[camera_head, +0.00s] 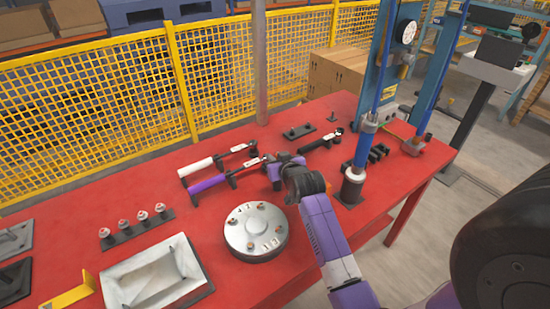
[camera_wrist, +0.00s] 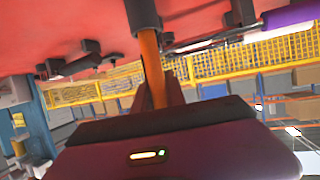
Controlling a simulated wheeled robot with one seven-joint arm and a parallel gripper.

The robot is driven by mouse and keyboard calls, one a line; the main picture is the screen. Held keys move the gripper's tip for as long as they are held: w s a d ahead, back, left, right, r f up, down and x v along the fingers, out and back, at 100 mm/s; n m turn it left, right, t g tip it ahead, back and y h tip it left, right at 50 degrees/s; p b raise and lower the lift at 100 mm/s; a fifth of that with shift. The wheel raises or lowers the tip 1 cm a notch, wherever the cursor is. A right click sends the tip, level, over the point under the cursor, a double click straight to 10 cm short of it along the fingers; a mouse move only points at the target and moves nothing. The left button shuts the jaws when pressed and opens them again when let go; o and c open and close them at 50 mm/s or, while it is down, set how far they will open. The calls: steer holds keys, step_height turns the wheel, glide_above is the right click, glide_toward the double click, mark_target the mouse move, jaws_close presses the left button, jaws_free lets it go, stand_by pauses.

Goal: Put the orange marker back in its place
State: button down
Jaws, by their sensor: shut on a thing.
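The orange marker (camera_wrist: 151,66) shows in the wrist view as a slim orange shaft between the fingers of my gripper (camera_wrist: 158,92), which is shut on it. A dark grey cylinder (camera_wrist: 143,16) sits at the shaft's far end; I cannot tell whether it is the marker's cap or a holder. In the head view my gripper (camera_head: 272,172) is low over the middle of the red table, just right of the purple-handled tool. The marker cannot be made out there, and its place cannot be identified.
On the red table (camera_head: 80,255) are a white-handled tool (camera_head: 196,167), a purple-handled tool (camera_head: 206,184), a black-handled tool (camera_head: 318,144), a round metal flange (camera_head: 256,229), a lined tray (camera_head: 155,275) and a bolt rack (camera_head: 135,229). A blue post (camera_head: 367,135) stands at right.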

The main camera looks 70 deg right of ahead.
steer(key=shift+f+b, duration=0.4)
steer(key=shift+f, duration=0.25)
steer(key=c, duration=1.3)
jaws_free()
steer(key=v, duration=0.8)
steer(key=shift+w, duration=0.1)
